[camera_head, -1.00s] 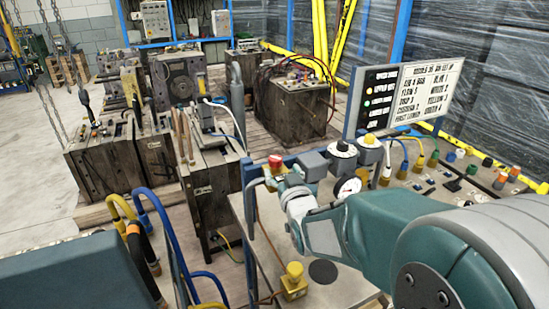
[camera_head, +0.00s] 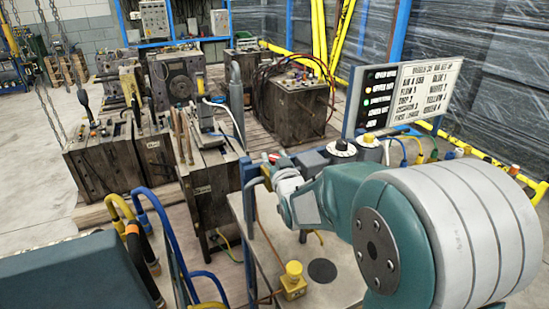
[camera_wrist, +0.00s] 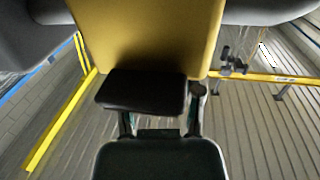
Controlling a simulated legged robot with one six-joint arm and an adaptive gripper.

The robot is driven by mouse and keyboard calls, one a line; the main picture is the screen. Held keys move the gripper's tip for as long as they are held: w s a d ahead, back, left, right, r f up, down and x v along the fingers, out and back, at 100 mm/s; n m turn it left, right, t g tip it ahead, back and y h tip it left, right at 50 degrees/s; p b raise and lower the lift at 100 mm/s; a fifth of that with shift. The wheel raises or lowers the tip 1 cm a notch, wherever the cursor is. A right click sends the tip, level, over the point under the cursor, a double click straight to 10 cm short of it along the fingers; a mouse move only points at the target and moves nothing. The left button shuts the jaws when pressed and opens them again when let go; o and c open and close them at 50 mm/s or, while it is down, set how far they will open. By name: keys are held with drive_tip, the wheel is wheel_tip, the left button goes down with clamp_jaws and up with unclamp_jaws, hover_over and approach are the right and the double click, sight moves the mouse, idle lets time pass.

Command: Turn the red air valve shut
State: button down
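The red air valve shows only as a small bit of red (camera_head: 273,157) at the left end of the blue-framed bench in the head view. My wrist and arm cover most of it, and its handle angle cannot be read. My gripper (camera_head: 269,171) is right at the valve; whether it touches is hidden. In the wrist view a large yellow surface fills the upper middle, with a black pad (camera_wrist: 145,92) in front of it and a dark block below. The red part is not visible there. Whether the fingers are closed on anything cannot be told.
A black-and-white dial (camera_head: 341,149) stands just right of my wrist, below the lettered signboard (camera_head: 425,95). A yellow push-button box (camera_head: 293,281) sits on the bench plate. Blue and yellow hoses (camera_head: 170,235) rise at left. Heavy moulds (camera_head: 120,150) stand behind.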

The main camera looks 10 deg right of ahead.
drive_tip(key=shift+a+m+h, duration=0.1)
drive_tip(key=shift+m+h, duration=0.2)
drive_tip(key=shift+h, duration=0.2)
drive_tip(key=shift+m+g+h, duration=0.4)
drive_tip(key=shift+m+h, duration=1.2)
drive_tip(key=shift+h, duration=0.8)
drive_tip(key=shift+m+g+h, duration=0.9)
drive_tip(key=shift+m+h, duration=0.5)
drive_tip(key=shift+h, duration=0.6)
drive_tip(key=shift+m+h, duration=0.3)
drive_tip(key=shift+h, duration=0.1)
drive_tip(key=shift+c, duration=1.2)
unclamp_jaws()
drive_tip(key=shift+g, duration=0.3)
drive_tip(key=v, duration=1.2)
